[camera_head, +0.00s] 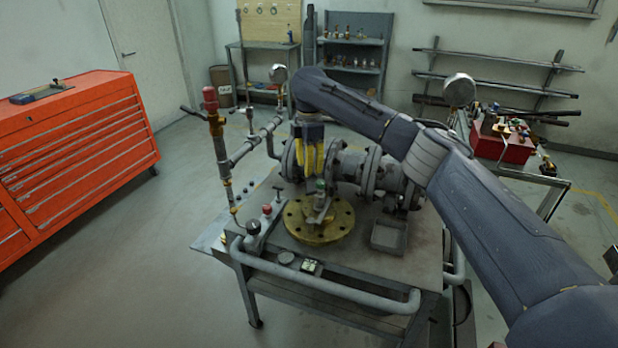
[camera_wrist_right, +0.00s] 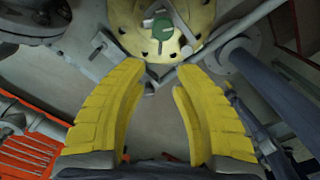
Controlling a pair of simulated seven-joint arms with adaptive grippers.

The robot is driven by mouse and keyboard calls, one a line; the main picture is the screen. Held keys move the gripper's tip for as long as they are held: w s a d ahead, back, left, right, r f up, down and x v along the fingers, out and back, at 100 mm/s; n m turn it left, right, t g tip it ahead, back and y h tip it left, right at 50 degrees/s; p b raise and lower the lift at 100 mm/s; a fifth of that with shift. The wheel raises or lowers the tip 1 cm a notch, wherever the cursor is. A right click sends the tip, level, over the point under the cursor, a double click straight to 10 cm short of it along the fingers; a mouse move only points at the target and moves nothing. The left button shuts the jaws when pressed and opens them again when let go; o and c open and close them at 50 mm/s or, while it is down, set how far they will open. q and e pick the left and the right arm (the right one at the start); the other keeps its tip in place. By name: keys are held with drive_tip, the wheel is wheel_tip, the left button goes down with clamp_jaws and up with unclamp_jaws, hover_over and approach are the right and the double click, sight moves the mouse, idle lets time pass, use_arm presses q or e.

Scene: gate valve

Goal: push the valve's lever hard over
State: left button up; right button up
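The valve is a round brass-yellow flange (camera_head: 322,222) with bolt holes, lying flat on the grey cart. A green-topped stem with a short grey lever (camera_head: 319,206) stands at its middle. My right gripper (camera_head: 308,172) points down just behind the flange, its yellow fingers apart. In the right wrist view the flange (camera_wrist_right: 199,14) is at the top, with the green cap (camera_wrist_right: 162,28) near its centre. The fingertips (camera_wrist_right: 163,72) are apart from the stem, with nothing visibly between the pads. The lever's full length is hard to make out. My left gripper is out of view.
Flanged grey pipes (camera_head: 376,175) stand behind the valve. A red-topped upright pipe (camera_head: 211,105) rises at left. A small open tray (camera_head: 389,237) sits right of the flange. A rail (camera_head: 320,288) runs along the cart's front. The floor at left is clear.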

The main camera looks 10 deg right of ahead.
drive_tip(key=shift+r, duration=1.15)
